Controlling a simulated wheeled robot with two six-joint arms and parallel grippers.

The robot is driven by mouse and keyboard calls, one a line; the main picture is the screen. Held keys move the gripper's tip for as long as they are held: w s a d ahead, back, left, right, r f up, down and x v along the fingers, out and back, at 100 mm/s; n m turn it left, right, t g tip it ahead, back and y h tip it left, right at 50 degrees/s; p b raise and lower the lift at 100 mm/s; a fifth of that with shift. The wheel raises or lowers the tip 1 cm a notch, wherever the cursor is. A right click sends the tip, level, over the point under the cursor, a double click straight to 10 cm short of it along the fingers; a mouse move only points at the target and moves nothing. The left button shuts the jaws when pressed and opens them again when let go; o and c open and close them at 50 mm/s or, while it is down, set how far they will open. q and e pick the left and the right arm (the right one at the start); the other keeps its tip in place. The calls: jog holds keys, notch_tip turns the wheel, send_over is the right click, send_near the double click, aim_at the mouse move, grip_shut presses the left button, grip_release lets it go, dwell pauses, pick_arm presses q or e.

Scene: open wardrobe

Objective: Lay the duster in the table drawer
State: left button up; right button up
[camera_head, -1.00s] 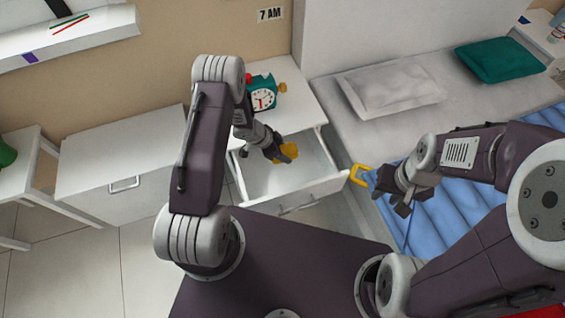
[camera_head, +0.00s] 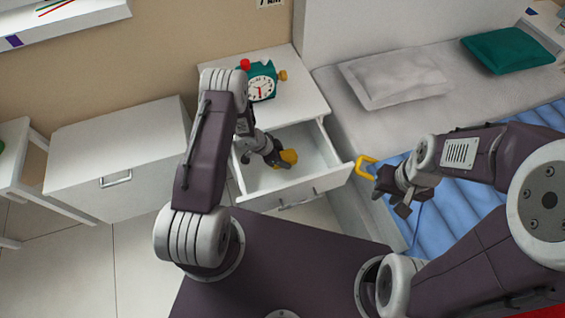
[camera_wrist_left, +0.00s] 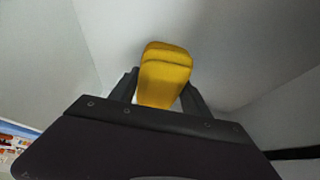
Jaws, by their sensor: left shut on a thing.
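The yellow duster (camera_head: 289,157) is between the fingers of my left gripper (camera_head: 279,160), which is shut on it. In the left wrist view the duster (camera_wrist_left: 165,68) stands out past both fingertips, with pale drawer surfaces around it. The table drawer (camera_head: 320,150) is pulled open, and the duster is over or inside its opening. I cannot tell whether the duster touches the drawer floor. My right gripper (camera_head: 393,197) hangs beside the bed, near a yellow handle-like loop (camera_head: 366,167); its jaw state is unclear.
A green alarm clock (camera_head: 262,82) stands on the bedside table (camera_head: 300,90) above the drawer. The bed (camera_head: 440,110) with pillows is to the right. A white cabinet (camera_head: 115,150) stands to the left. Floor between is clear.

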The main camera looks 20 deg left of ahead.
pick_arm(q)
jog(key=shift+f+b, duration=0.65)
jog(key=shift+f, duration=1.2)
jog(key=o, duration=1.3)
jog(key=shift+r, duration=0.2)
jog(key=p+v, duration=0.4)
jog(key=v, duration=0.8)
